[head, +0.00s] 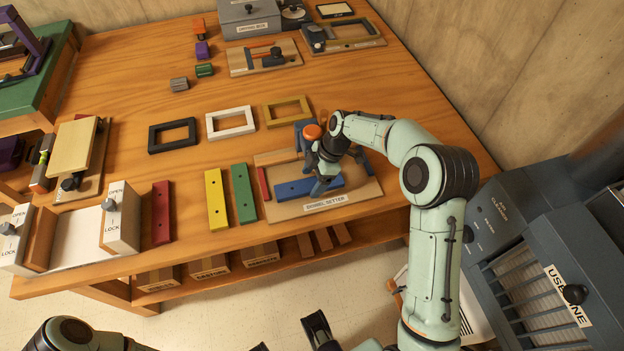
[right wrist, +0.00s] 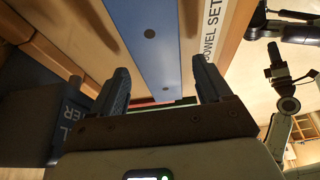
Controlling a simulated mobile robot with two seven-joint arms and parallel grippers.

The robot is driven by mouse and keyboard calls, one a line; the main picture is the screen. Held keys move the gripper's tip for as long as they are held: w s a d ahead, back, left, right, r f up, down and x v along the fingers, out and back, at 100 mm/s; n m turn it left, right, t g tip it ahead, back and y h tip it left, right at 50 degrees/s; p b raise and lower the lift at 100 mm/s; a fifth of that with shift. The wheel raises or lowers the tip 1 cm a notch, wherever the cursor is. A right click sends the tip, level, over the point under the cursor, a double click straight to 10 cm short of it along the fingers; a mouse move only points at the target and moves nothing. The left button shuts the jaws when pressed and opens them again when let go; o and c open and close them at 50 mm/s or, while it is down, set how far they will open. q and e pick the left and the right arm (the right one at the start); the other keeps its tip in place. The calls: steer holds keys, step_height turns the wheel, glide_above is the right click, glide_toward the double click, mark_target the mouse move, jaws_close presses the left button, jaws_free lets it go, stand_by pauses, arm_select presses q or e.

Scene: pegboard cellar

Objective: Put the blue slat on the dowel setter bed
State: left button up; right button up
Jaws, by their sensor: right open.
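The blue slat (head: 291,191) lies flat on the dowel setter bed (head: 349,203), behind its label; it also shows in the right wrist view (right wrist: 150,40) with dark holes. The setter has a blue post and an orange knob (head: 312,131). My right gripper (head: 327,180) is over the slat's right part and hides some of it. In the right wrist view its open fingers (right wrist: 160,88) stand on either side of the slat, with gaps showing. Dark parts at the bottom edge of the head view seem to be my left gripper (head: 318,326), mostly cut off.
A red slat (head: 161,212), a yellow slat (head: 216,199) and a green slat (head: 243,193) lie left of the setter. Black (head: 152,138), white (head: 210,125) and yellow (head: 267,112) frames lie behind. A grey machine (head: 530,230) stands at right.

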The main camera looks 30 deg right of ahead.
steer(key=p+v, duration=0.1)
steer(key=v, duration=1)
steer(key=shift+s, duration=0.1)
